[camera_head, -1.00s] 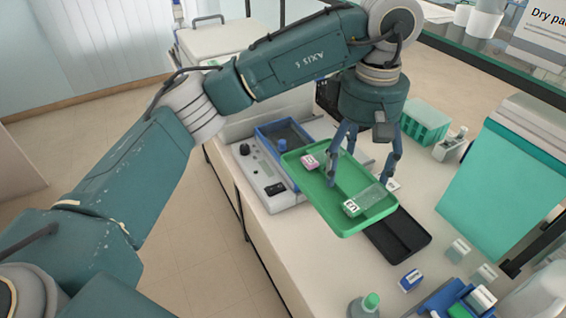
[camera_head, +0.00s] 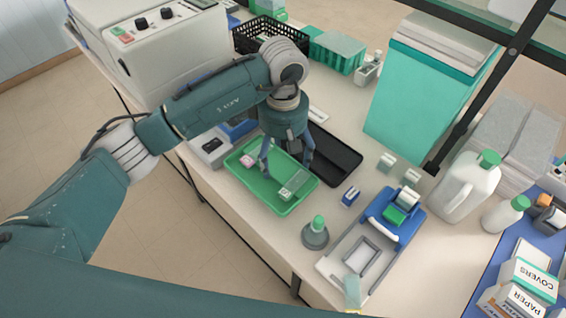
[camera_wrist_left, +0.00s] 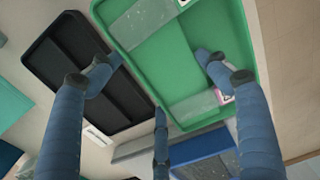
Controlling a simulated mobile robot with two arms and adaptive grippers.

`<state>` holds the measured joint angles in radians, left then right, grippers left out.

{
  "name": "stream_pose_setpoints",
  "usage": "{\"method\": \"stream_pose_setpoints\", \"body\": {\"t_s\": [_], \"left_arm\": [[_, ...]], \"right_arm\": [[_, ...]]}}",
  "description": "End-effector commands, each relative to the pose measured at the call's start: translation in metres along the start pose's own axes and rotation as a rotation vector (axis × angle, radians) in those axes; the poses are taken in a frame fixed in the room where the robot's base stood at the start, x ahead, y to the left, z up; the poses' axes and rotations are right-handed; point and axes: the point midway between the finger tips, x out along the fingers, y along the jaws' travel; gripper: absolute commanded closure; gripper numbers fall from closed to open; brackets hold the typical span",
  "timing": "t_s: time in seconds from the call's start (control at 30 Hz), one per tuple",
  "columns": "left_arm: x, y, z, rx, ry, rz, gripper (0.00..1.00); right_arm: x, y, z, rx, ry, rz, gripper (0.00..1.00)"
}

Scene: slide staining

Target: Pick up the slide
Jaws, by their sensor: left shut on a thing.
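A glass slide with a white-and-green label end (camera_head: 293,184) lies in the green tray (camera_head: 268,201). A second slide with a pink label (camera_head: 247,161) is at the tray's left end. In the left wrist view the pink label (camera_wrist_left: 224,95) shows beside one finger, and the other slide's clear glass (camera_wrist_left: 138,20) is at the top. My left gripper (camera_head: 286,168) is over the tray's far side and shut on the green tray, with one finger inside it and another outside its rim. No finger encloses a slide. My right gripper is not in view.
A black tray (camera_head: 338,158) is close beside the green one. A small blue block (camera_head: 350,196), a green-capped bottle (camera_head: 317,230) and a blue and grey device (camera_head: 385,235) stand nearby. A black basket (camera_head: 262,34) and a teal rack (camera_head: 336,52) are behind.

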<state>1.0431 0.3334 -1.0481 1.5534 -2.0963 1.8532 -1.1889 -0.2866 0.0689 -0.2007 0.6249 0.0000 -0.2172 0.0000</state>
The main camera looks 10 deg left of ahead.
Motion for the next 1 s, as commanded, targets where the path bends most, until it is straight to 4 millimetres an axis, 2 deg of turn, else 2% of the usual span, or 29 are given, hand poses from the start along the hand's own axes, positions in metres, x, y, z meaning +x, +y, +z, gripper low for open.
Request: {"method": "stream_pose_setpoints", "body": {"t_s": [0.1, 0.27, 0.63, 0.67, 0.73, 1.0], "left_arm": [[0.015, -0.001, 0.001, 0.000, -0.002, -0.005, 0.55], [0.036, -0.001, 0.001, 0.001, -0.002, -0.003, 0.55], [0.042, 0.000, 0.000, 0.001, 0.000, -0.001, 0.55], [0.041, -0.001, 0.000, 0.001, 0.000, -0.002, 0.18], [0.040, -0.001, 0.000, 0.001, 0.000, -0.002, 0.05], [0.040, -0.001, 0.000, 0.001, 0.000, -0.002, 0.05]], "right_arm": [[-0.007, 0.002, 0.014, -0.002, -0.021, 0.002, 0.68], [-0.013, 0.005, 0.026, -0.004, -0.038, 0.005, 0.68], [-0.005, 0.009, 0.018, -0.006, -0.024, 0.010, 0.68], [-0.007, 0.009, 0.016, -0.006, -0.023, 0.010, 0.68], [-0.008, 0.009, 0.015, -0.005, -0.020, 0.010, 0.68], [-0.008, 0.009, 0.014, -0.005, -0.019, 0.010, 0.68]]}}
